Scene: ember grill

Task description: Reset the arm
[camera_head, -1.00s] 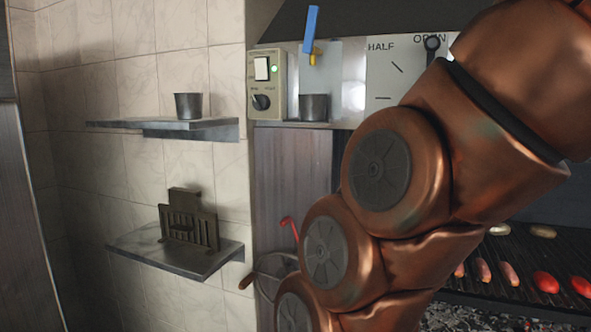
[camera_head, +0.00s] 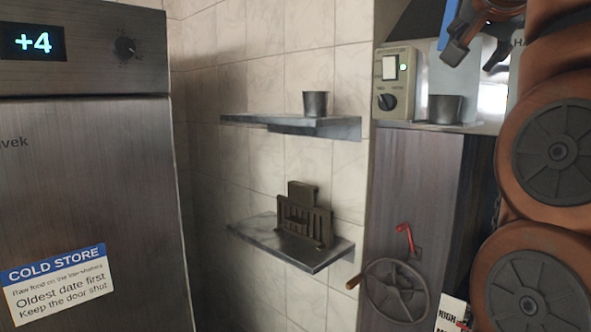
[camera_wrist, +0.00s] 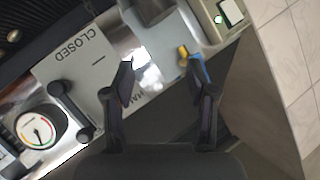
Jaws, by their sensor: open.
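My gripper shows in the wrist view (camera_wrist: 163,95), its two dark fingers apart and nothing between them. Behind the fingers, some way off, is the grill's metal front panel. In the head view, part of my gripper (camera_head: 468,35) shows at the top right, in front of the panel. My copper-coloured arm fills the right edge of the head view and hides most of the grill.
A cold store (camera_head: 90,190) stands at the left. A small cup (camera_head: 316,103) is on the upper wall shelf (camera_head: 250,120). A dark slotted metal piece (camera_head: 305,217) sits on the lower shelf (camera_head: 265,238). A handwheel (camera_head: 395,292) and switch box (camera_head: 394,85) are right of them.

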